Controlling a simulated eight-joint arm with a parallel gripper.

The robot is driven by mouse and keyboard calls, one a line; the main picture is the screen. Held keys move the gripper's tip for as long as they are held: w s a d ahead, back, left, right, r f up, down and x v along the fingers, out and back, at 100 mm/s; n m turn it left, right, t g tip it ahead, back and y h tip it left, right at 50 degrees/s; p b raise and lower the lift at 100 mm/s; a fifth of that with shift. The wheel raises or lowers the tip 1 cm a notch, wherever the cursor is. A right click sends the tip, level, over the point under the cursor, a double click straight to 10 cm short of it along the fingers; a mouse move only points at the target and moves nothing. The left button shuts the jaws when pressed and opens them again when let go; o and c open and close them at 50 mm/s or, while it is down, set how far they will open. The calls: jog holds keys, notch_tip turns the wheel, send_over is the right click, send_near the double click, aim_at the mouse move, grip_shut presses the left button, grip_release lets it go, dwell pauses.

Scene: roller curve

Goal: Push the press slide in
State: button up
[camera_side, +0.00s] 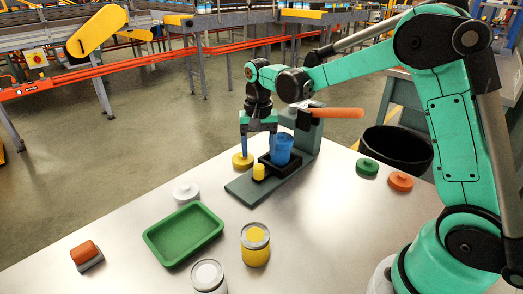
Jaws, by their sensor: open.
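The press (240,189) stands on the table, with a grey-green base, an upright at its back right and an orange lever handle (337,113). Its dark slide (266,180) lies on the base and carries a blue cup (281,148). A short yellow knob (258,171) stands at the slide's front left end. My gripper (259,150) points down, open and empty, just behind and left of the blue cup. A yellow lidded disc (242,161) sits by its left finger; I cannot tell whether they touch. The right finger is partly hidden near the cup.
A green tray (152,240), a white lid (185,191), a yellow can (255,257), a white can (208,280) and an orange-topped block (85,252) lie in front. Green (367,167) and orange (400,181) lids lie at right, near a black bin (398,140).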

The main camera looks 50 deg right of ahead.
aim_at(259, 165)
jog(key=m, duration=0.5)
jog(key=shift+m, duration=0.3)
jog(key=m, duration=0.4)
jog(key=shift+f, duration=2.8)
grip_shut()
